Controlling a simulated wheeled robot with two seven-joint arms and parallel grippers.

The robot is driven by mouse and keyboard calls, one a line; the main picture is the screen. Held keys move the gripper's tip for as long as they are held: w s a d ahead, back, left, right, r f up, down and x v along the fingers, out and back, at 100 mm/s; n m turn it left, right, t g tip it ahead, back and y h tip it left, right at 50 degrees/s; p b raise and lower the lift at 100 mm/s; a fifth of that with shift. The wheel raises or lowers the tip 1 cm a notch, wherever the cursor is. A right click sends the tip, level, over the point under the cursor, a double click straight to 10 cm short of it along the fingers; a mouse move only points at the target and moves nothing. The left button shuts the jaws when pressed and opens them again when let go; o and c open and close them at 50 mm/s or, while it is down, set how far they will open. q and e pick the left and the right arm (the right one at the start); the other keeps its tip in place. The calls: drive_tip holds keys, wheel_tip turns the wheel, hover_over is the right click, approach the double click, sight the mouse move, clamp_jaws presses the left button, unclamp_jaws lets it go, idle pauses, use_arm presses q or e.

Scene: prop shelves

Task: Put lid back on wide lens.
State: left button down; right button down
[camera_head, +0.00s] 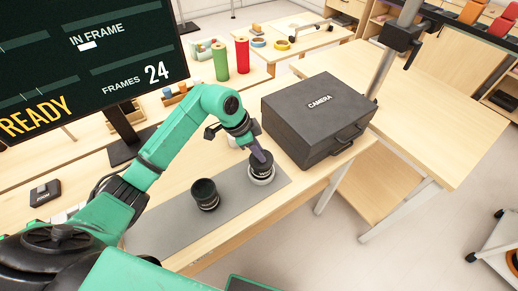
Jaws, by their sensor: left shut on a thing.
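My left gripper (262,159) reaches down over the grey mat (165,226) from the left. It is shut on a dark round piece, which looks like the lid (256,169). This piece is at the top of a short white-ringed lens (262,181) near the mat's right end. The fingers hide part of it, so I cannot tell whether the lid is seated or just held there. A black lens (206,196) stands upright on the mat to the left, its dark top facing up. I cannot tell for sure which lens is the wide one. My right gripper is not in view.
A black camera case (318,118) stands close on the right of the gripper. A small white item (233,142) is partly hidden behind my arm. A monitor (90,62) stands at the back left. Green (220,62) and red (242,55) rolls stand behind. The mat's left part is clear.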

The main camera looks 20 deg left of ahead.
use_arm(q)
drive_tip(key=shift+d, duration=0.1)
drive_tip(key=shift+r+p, duration=0.1)
drive_tip(key=shift+p, duration=0.25)
idle(0.6)
drive_tip(key=shift+f+p, duration=0.2)
drive_tip(key=shift+p, duration=0.25)
idle(0.9)
drive_tip(key=shift+p, duration=0.3)
idle(0.4)
drive_tip(key=shift+c, duration=0.6)
unclamp_jaws()
